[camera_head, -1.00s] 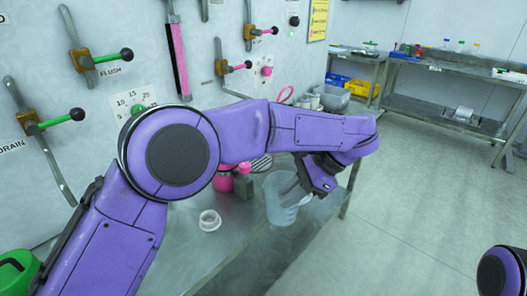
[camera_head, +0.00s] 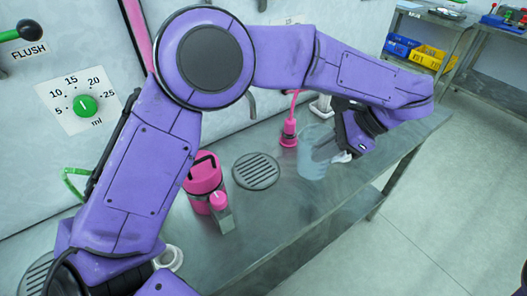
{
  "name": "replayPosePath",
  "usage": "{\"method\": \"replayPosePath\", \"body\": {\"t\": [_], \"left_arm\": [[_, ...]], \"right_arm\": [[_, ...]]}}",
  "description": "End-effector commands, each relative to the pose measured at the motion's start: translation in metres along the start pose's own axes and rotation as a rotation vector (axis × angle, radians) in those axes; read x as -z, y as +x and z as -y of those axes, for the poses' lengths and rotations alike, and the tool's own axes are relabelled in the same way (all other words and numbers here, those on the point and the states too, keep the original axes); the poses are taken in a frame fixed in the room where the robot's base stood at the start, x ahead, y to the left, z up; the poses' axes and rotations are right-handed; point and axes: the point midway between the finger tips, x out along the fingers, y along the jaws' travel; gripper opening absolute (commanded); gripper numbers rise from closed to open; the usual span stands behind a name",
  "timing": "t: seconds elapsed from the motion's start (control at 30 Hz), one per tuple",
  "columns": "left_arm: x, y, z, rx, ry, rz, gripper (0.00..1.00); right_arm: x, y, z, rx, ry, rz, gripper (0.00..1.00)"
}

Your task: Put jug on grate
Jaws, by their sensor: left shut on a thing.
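The jug (camera_head: 312,160) is a clear, bluish see-through vessel near the front edge of the metal bench. My left gripper (camera_head: 336,148) is shut on the jug at its right side. I cannot tell whether the jug's base touches the bench. A round slotted grate (camera_head: 256,171) is set in the bench top, left of the jug and apart from it. Another slotted grate (camera_head: 36,276) shows partly at the lower left, cut by my arm. My right gripper is not in view.
A pink fitting (camera_head: 289,133) stands behind the jug. A white ring (camera_head: 170,258) lies lower left. A dial panel (camera_head: 84,104) is on the wall.

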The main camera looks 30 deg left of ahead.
Motion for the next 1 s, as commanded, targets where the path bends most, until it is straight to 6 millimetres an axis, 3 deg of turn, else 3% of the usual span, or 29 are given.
{"method": "replayPosePath", "body": {"t": [0.03, 0.3, 0.6, 0.8, 1.0], "left_arm": [[-0.016, 0.007, 0.003, -0.004, 0.0, 0.0, 0.0], [-0.081, 0.06, 0.018, -0.01, 0.002, 0.002, 0.0], [-0.117, 0.093, 0.023, -0.01, 0.004, 0.004, 0.0], [-0.095, 0.119, 0.02, -0.009, 0.005, 0.005, 0.0], [-0.093, 0.121, 0.02, -0.008, 0.002, 0.003, 0.0]], "right_arm": [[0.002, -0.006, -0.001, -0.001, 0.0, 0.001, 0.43], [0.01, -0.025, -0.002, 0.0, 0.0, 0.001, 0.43], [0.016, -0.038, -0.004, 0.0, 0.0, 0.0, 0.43], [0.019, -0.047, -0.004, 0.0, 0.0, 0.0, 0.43], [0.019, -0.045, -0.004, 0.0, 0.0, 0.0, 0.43]]}}
